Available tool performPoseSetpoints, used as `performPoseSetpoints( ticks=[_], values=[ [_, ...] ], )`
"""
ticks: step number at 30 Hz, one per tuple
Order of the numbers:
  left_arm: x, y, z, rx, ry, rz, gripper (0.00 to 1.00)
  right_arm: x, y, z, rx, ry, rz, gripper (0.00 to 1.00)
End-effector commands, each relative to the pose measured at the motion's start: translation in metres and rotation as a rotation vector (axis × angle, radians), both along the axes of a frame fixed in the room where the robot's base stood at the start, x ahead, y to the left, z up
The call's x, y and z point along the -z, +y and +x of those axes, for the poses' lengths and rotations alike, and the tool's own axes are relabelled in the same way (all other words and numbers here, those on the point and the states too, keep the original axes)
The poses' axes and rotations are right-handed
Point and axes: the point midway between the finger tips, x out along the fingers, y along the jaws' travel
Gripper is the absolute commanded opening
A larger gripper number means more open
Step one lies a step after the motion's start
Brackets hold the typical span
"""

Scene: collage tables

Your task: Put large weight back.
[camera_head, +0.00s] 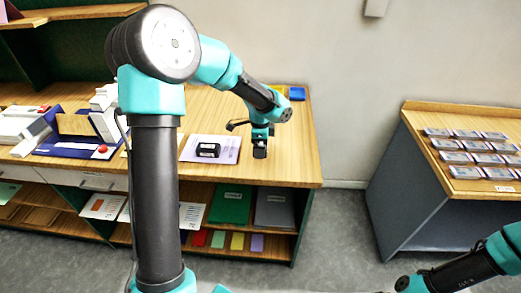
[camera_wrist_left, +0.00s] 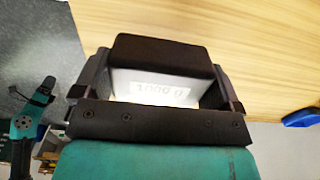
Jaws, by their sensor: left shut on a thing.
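My left gripper (camera_head: 260,150) is shut on the large weight, a dark block with a pale face reading "1000 g". The weight (camera_wrist_left: 160,53) fills the space between the fingers in the left wrist view. In the head view it is a small dark shape, seen against the wooden table near its front right part. A black block (camera_head: 208,150) lies on a pale lavender sheet (camera_head: 228,143) to the left of my left gripper. My right arm enters the head view at lower right. A teal arm part shows at the left of the wrist view; its jaws are unclear.
The wooden table (camera_head: 297,170) holds white boxes and a blue tray (camera_head: 70,149) on the left, and blue (camera_head: 297,93) and yellow items at the back. Shelves below hold folders. A side table (camera_head: 465,110) at right carries rows of small flat cases.

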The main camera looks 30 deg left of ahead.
Motion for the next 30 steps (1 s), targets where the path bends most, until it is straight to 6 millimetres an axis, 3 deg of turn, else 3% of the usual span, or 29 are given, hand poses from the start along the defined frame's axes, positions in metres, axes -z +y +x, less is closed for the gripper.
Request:
performPoseSetpoints(
  ticks=[7, 16, 30],
  values=[
    [0.000, 0.006, 0.009, -0.001, -0.004, 0.001, 0.30, 0.000, 0.000, 0.000, 0.000, 0.000, 0.000, 1.00],
    [0.033, 0.004, 0.008, 0.001, -0.002, -0.001, 0.30, 0.000, 0.000, 0.000, 0.000, 0.000, 0.000, 1.00],
    [0.038, 0.005, 0.008, 0.000, -0.002, 0.000, 0.30, 0.000, 0.000, 0.000, 0.000, 0.000, 0.000, 1.00]
  ],
)
